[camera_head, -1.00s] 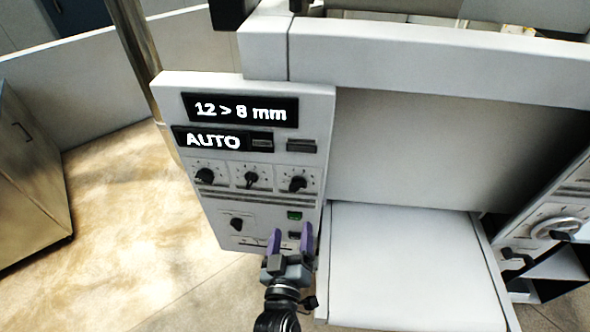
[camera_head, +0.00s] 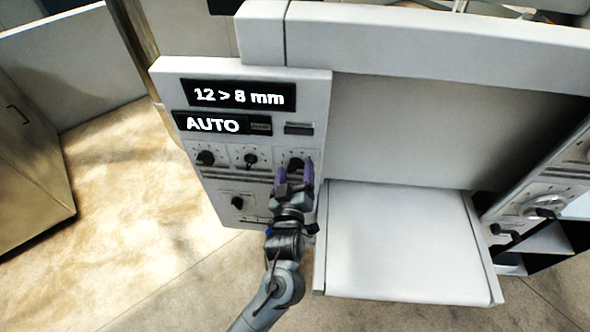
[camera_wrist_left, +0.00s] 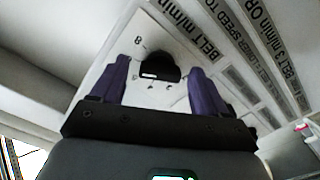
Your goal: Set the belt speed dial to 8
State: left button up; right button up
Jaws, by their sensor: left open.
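The control panel (camera_head: 228,135) shows "12 > 8 mm" on its upper display (camera_head: 238,96) and "AUTO" below. Three black dials sit in a row under the displays. My left gripper (camera_head: 294,172) is open, its purple fingers on either side of the right-hand dial (camera_head: 295,162). In the left wrist view this dial (camera_wrist_left: 160,68) is a black knob between the two fingers (camera_wrist_left: 157,84), near a printed "8" and lettering that reads "BELT m/min". The knob shows a white mark on its near face. I cannot tell whether the fingers touch it. My right gripper is not in view.
The left dial (camera_head: 206,158) and middle dial (camera_head: 250,160) are close beside my gripper. A lower knob (camera_head: 237,202) is below them. A pale table (camera_head: 405,240) juts out to the right of the panel. Open floor lies at left.

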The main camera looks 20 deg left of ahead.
pick_arm(q)
jog(key=shift+w+a, duration=0.1)
jog(key=shift+w, duration=0.15)
jog(key=c, duration=1.1)
jog(key=shift+o, duration=0.2)
jog(key=shift+r+m+p, duration=0.15)
jog(key=shift+m+p, duration=0.35)
jog(key=shift+p, duration=0.35)
jog(key=m+p, duration=0.3)
jog(key=shift+r+p, duration=0.1)
jog(key=shift+p, duration=0.2)
jog(key=shift+m+p, duration=1.05)
jog(key=shift+m, duration=0.05)
jog(key=shift+f+m+p, duration=0.2)
jog(key=shift+m+p, duration=0.55)
jog(key=shift+m, duration=0.15)
